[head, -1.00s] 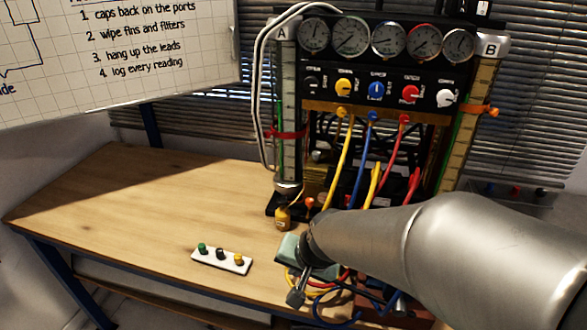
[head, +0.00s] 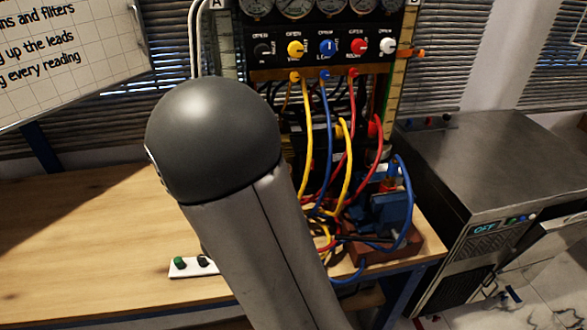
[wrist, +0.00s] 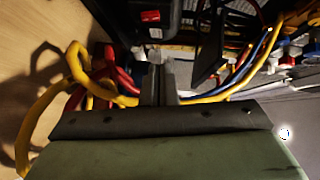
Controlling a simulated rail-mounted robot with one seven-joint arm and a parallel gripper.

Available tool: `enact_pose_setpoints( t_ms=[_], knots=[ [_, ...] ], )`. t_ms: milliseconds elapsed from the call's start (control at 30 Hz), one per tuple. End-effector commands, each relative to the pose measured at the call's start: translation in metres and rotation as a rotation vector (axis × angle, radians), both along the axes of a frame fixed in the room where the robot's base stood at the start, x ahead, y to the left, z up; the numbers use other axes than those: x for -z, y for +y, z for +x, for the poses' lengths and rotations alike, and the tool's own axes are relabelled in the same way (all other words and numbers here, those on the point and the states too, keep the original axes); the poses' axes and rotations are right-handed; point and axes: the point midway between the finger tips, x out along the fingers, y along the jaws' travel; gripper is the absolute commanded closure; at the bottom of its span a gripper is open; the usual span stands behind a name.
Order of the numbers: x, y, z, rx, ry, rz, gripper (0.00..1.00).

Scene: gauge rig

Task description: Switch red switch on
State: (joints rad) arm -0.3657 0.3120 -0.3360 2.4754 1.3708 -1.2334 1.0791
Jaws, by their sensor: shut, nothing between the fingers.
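A small red switch (wrist: 151,16) shows on a black box (wrist: 158,28) at the top of the wrist view. Whether it is on or off cannot be told. My gripper (wrist: 158,65) is shut and empty, its two narrow fingers pointing up the picture just below the black box. A gap or contact between them is hard to judge. In the head view my arm covers the gripper, and the red switch cannot be picked out there.
Yellow leads (wrist: 80,75) and red leads loop beside the fingers. The gauge rig's panel (head: 330,52) has several coloured knobs. A blue vise-like block (head: 385,212) stands on the bench. A steel cabinet (head: 490,150) with an "OFF" display is at right. The bench's left (head: 70,230) is clear.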

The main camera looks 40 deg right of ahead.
Motion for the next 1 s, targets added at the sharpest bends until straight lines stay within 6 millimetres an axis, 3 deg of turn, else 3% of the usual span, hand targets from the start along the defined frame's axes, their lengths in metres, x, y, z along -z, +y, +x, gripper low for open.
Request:
enact_pose_setpoints(
  t_ms=[433,900,1000],
  knots=[
    [0.001,-0.01,0.004,0.0,0.001,0.0,1.0],
    [0.014,-0.097,0.035,0.002,0.003,0.0,1.0],
    [0.017,-0.101,0.052,-0.003,0.003,0.0,1.0]
  ],
)
